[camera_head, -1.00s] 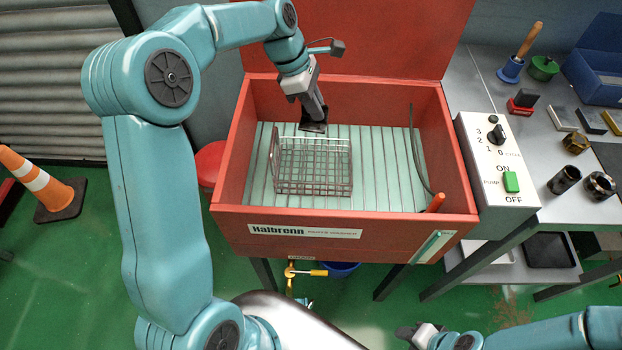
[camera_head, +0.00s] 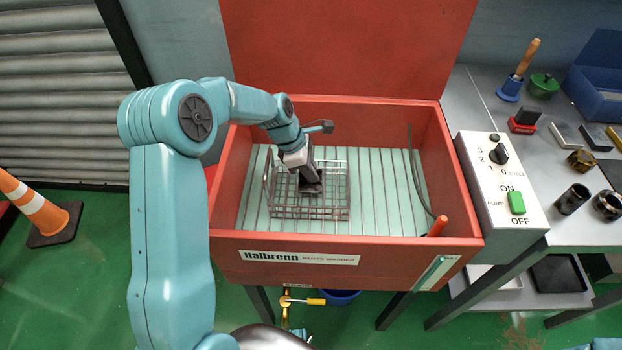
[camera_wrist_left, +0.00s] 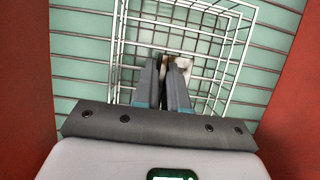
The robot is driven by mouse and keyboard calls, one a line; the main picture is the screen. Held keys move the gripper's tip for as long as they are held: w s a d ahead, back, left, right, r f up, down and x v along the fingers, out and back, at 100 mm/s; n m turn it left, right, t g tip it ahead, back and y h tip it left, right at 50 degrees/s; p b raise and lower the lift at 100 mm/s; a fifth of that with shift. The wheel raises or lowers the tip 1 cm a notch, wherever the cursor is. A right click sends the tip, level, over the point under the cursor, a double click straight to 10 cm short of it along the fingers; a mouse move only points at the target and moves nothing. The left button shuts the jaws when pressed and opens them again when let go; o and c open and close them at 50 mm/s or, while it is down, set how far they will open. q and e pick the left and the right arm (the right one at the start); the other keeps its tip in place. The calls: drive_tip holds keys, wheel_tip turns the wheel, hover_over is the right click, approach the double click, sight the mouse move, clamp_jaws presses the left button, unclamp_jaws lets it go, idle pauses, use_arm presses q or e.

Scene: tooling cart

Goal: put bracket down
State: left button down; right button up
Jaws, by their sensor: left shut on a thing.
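My left gripper (camera_head: 308,177) reaches down into the wire basket (camera_head: 275,211) in the red parts washer. It is shut on the bracket, a small piece mostly hidden by the fingers. In the left wrist view a pale and brownish bit of the bracket (camera_wrist_left: 183,64) shows at the fingertips (camera_wrist_left: 162,78), over the basket's mesh (camera_wrist_left: 215,45). A dark end of the bracket (camera_head: 312,188) seems to show below the fingers in the head view. I cannot tell whether it touches the basket's bottom. My right gripper is out of view.
The washer's red walls (camera_head: 330,246) surround the basket, with bare slatted floor (camera_head: 385,190) to its right. A hose (camera_head: 412,165) hangs at the right inside. The control box (camera_head: 500,190) and a bench with several tools stand further right.

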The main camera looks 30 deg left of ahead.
use_arm(q)
wheel_tip(320, 180, down, 3)
drive_tip(key=shift+s+r, duration=0.1)
drive_tip(key=shift+s, duration=0.05)
drive_tip(key=shift+a, duration=0.1)
drive_tip(key=shift+f, duration=0.2)
drive_tip(key=c, duration=1.2)
unclamp_jaws()
drive_tip(key=p+v, duration=0.1)
drive_tip(key=v, duration=1.1)
drive_tip(key=shift+r, duration=0.15)
